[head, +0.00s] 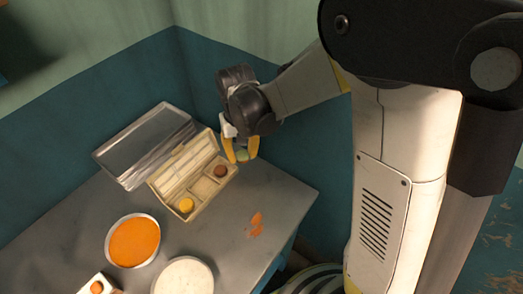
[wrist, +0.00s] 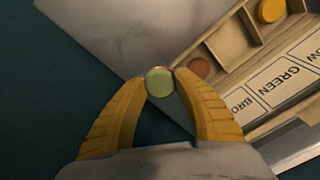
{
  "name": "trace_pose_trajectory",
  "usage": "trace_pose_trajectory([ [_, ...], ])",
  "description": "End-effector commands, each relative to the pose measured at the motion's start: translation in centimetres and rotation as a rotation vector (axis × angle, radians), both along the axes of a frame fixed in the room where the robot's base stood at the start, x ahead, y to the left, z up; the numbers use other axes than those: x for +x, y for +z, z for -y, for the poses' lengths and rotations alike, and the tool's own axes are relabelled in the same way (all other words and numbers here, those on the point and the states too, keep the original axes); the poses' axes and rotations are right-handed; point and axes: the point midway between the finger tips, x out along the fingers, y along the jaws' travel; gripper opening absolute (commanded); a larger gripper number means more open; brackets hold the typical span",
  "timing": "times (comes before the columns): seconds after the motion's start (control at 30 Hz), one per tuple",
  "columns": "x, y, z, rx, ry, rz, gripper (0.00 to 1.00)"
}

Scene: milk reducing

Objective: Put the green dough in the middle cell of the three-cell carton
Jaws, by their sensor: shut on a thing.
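The three-cell carton (head: 164,185) lies open on the grey table, with a yellow dough (head: 186,205) in one end cell and a brown dough (head: 220,171) in the other. Its middle cell (head: 204,188) is empty. My gripper (head: 241,154) is shut on the green dough (head: 242,156), a small pale green ball, beside the carton's brown end and apart from it. In the wrist view the green dough (wrist: 160,88) sits between the yellow fingertips, left of the brown dough (wrist: 199,68). The lid's GREEN label (wrist: 278,80) lines up with the middle cell.
A metal tray (head: 145,145) lies behind the carton. An orange-filled round dish (head: 133,241), a white round dish (head: 184,276) and a small box with an orange-brown ball (head: 97,287) stand nearer. Orange scraps (head: 256,224) lie at right. A wall (head: 212,95) rises behind.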

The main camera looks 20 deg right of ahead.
Motion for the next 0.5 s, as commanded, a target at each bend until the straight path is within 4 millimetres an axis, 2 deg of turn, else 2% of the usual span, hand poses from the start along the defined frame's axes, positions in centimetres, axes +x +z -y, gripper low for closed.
trace_pose_trajectory([
  [0.1,-0.6,0.4,-3.5,0.001,0.027,0.005,0.12],
  [0.3,-1.9,1.1,-8.8,0.003,0.059,0.016,0.12],
  [0.4,-2.6,1.4,-11.0,0.004,0.071,0.02,0.12],
  [0.5,-3.1,1.6,-12.3,0.005,0.078,0.022,0.12],
])
